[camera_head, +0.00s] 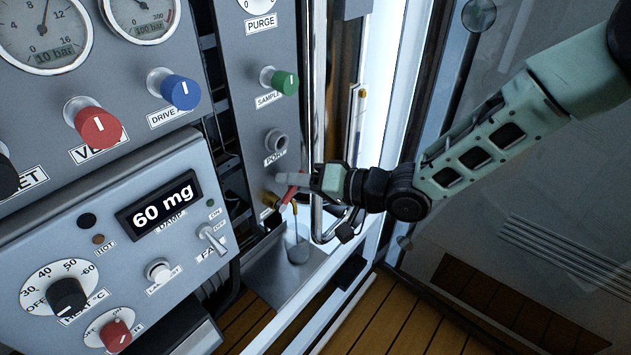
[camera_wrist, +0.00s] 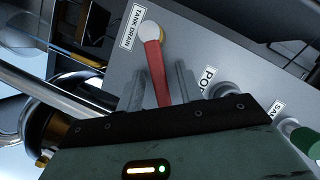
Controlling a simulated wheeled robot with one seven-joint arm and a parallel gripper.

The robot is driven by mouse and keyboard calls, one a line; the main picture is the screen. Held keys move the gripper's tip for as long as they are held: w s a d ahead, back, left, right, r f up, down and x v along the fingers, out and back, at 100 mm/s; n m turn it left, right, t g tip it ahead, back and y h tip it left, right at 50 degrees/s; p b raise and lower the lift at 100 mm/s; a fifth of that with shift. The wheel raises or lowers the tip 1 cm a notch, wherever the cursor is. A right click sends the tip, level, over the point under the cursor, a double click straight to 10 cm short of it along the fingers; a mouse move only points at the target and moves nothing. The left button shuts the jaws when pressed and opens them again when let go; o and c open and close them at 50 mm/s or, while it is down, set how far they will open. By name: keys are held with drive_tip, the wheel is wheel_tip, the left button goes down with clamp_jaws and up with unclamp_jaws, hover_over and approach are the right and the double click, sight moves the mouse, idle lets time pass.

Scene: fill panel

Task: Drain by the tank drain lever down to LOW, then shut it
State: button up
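The tank drain lever is a red handle on a pale round pivot in the wrist view (camera_wrist: 156,72), beside the TANK DRAIN label (camera_wrist: 136,27). It also shows as a red bar in the head view (camera_head: 289,194), low on the grey panel near a brass fitting (camera_head: 270,199). My gripper (camera_wrist: 162,78) has one finger on each side of the lever, with gaps showing, so it looks open around it. A narrow upright gauge tube (camera_head: 357,125) stands right of the panel. Its level and any LOW mark are too small to read.
A clear cup (camera_head: 298,246) stands on a metal ledge below the drain. A vertical metal pipe (camera_head: 318,120) runs close by my gripper. The green SAMPLE knob (camera_head: 284,82) and PORT fitting (camera_head: 277,141) sit above. A control box (camera_head: 110,230) reading 60 mg juts out left.

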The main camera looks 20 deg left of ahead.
drive_tip(key=p+v, duration=0.3)
drive_tip(key=v, duration=1.4)
drive_tip(key=shift+d, duration=0.2)
